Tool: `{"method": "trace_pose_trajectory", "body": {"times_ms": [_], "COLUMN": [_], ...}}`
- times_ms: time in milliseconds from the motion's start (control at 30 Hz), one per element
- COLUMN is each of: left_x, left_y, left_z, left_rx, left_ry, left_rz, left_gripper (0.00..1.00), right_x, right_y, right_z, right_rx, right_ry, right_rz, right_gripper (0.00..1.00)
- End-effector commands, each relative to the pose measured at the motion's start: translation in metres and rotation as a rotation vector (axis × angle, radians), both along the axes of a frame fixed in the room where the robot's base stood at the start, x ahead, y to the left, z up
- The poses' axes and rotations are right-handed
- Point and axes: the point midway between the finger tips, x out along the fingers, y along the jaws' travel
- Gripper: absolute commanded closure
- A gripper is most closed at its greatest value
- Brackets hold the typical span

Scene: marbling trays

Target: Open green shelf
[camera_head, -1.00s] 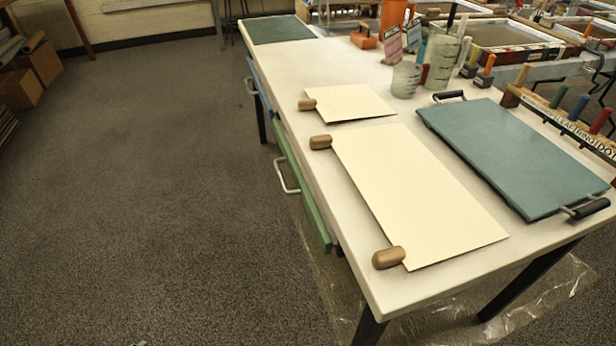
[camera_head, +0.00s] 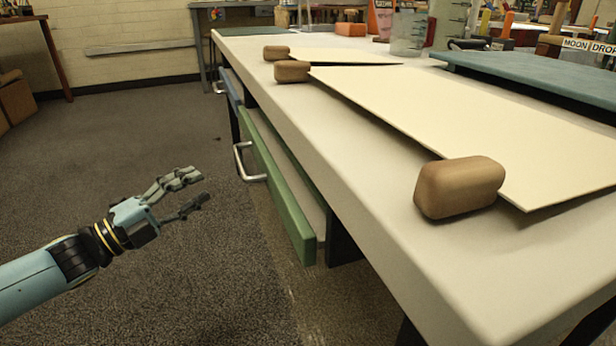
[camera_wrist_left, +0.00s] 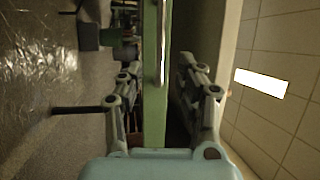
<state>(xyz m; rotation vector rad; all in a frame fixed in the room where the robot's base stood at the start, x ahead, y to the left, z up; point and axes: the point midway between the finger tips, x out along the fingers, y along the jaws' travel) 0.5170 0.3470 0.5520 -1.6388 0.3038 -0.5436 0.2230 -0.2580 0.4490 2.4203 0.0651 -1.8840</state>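The green shelf (camera_head: 283,190) shows as a long green front under the near side of the white table, with a pale metal handle (camera_head: 240,160). A narrow gap shows between the front and the table; I cannot tell how far the shelf stands out. My left gripper (camera_head: 200,188) is open and empty, left of the handle and apart from it in the head view. In the left wrist view, the green front (camera_wrist_left: 153,120) and the handle (camera_wrist_left: 160,45) lie between the line of my two spread fingers, beyond them. My right gripper is not in view.
The white table (camera_head: 350,215) carries cream boards (camera_head: 450,110) held by brown blocks (camera_head: 458,187), and a teal board (camera_head: 540,75). A blue front (camera_head: 231,88) sits farther along the table side.

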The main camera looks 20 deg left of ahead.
Motion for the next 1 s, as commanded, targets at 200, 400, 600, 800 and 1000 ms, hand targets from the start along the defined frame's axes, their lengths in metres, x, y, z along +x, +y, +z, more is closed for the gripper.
{"method": "trace_pose_trajectory", "body": {"times_ms": [200,400,600,800,1000], "left_x": [0.025,0.06,0.084,0.091,0.091], "left_y": [-0.014,-0.035,-0.048,-0.053,-0.053], "left_z": [0.005,0.01,0.016,0.019,0.019], "left_rx": [-0.003,-0.003,-0.004,-0.002,-0.002], "left_ry": [-0.004,-0.001,0.0,0.0,0.001], "left_rz": [0.001,0.002,0.002,0.002,0.002], "left_gripper": [0.64,0.64,0.64,0.64,0.64], "right_x": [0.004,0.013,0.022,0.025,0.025], "right_y": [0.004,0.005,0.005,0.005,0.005], "right_z": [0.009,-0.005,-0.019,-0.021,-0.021], "right_rx": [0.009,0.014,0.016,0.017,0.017], "right_ry": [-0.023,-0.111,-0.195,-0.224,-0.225], "right_rz": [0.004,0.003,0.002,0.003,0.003], "right_gripper": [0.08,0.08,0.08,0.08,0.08]}}
